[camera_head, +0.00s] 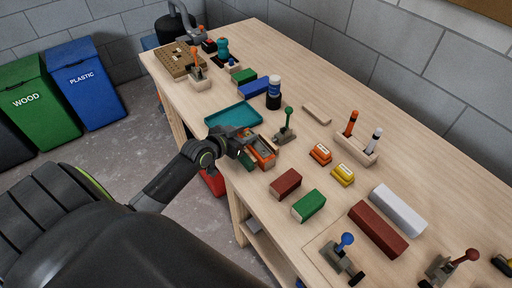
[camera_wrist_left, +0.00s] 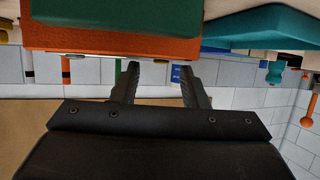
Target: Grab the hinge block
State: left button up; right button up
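No piece is clearly marked as the hinge block. An orange-and-grey block (camera_head: 263,156) lies by the table's near edge, with a green piece (camera_head: 246,159) beside it. My left gripper (camera_head: 243,151) is at the near side of this group in the head view. In the left wrist view the left gripper (camera_wrist_left: 159,70) has its two fingers apart, with nothing seen between them. An orange edge (camera_wrist_left: 110,45) with a green face (camera_wrist_left: 115,14) fills the top there, close to the fingertips; contact cannot be told. My right gripper is out of view.
A teal tray (camera_head: 234,115) lies just behind the gripper. A green-knobbed lever (camera_head: 286,125) stands close on the right. A dark red block (camera_head: 285,184) and a green block (camera_head: 309,206) lie nearer. Bare table lies around the light wooden batten (camera_head: 317,113).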

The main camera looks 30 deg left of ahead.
pick_arm(q)
grip_shut()
dwell(0.3)
jog(key=shift+w+r, duration=0.1)
